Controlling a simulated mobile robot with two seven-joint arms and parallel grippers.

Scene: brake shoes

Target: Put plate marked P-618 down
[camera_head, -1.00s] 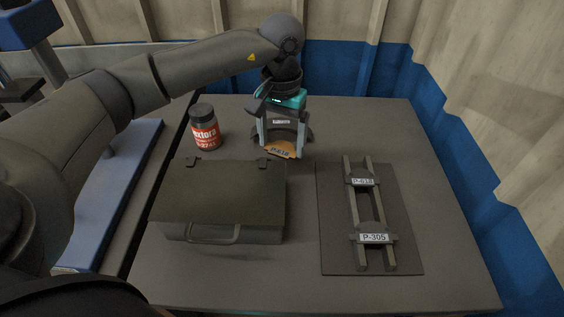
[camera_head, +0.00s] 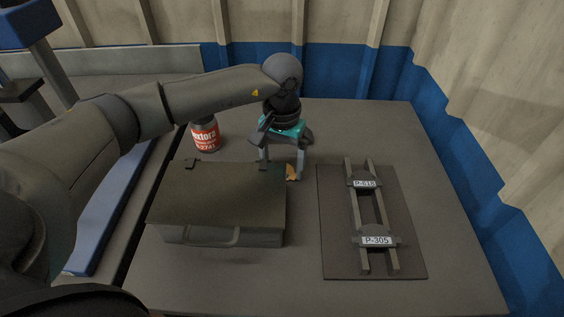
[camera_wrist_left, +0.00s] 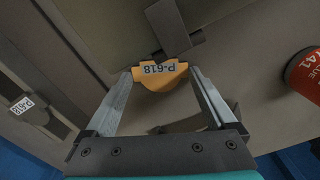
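The orange plate marked P-618 (camera_wrist_left: 160,74) sits between the fingertips of my left gripper (camera_wrist_left: 163,78), its label facing the wrist camera. The fingers touch it at both sides, so the gripper is shut on it. In the head view, my left gripper (camera_head: 281,165) is just behind the dark case, whose lid hides most of the plate (camera_head: 291,172). I cannot tell whether the plate touches the table. A dark rack (camera_head: 352,206) with two rails carries labels P-618 (camera_head: 364,184) and P-305 (camera_head: 376,241). My right gripper is not in view.
The closed dark case (camera_head: 220,195) stands in front of the gripper; its latch (camera_wrist_left: 175,28) is close to the plate. A red-labelled can (camera_head: 206,135) stands left of the gripper. The rack lies on a dark mat (camera_head: 405,250). The table's back right (camera_head: 375,125) is clear.

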